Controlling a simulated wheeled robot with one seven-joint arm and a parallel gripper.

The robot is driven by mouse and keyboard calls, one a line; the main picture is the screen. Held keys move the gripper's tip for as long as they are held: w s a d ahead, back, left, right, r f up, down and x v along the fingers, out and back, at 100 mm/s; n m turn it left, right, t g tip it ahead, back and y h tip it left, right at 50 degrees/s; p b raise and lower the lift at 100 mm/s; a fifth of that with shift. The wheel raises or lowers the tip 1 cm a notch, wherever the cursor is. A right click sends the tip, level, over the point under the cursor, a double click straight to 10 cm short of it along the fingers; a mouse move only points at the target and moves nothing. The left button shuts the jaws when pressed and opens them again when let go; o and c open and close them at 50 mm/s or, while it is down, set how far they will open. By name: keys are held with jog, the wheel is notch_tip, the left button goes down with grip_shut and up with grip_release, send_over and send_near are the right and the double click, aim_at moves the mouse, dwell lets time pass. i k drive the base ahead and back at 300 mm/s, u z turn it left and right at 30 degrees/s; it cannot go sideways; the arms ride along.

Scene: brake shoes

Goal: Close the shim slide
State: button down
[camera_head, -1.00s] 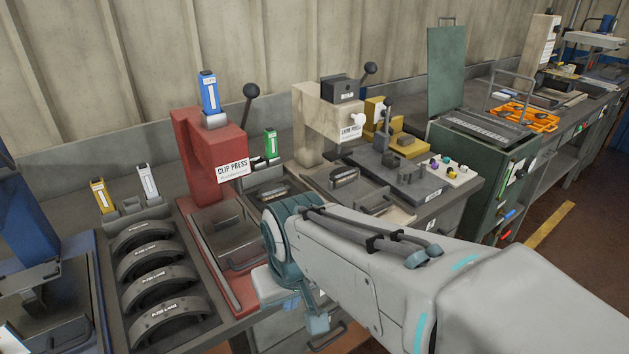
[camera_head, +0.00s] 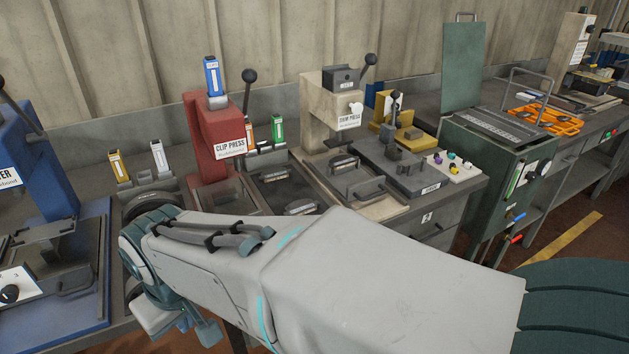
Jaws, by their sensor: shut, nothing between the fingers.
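The cream shim press (camera_head: 330,110) stands at the back of the bench, middle of the view. The slide sticks out toward the bench's front edge. A dark curved piece (camera_head: 343,163) sits on the slide. My gripper (camera_head: 180,322) is at lower left, well left of the slide and apart from it. It is shut and empty; its fingertips are largely hidden by my arm and wrist.
The red clip press (camera_head: 218,125) stands left of the shim press, with a dark slide plate (camera_head: 285,190) between. A grey fixture block (camera_head: 400,168) with a knob lever is close on the right. A green cabinet (camera_head: 490,170) stands further right. My forearm crosses the front.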

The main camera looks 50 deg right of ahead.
aim_at(352, 182)
jog(key=k, duration=0.5)
jog(key=z, duration=1)
jog(key=i, duration=0.5)
jog(key=u, duration=0.05)
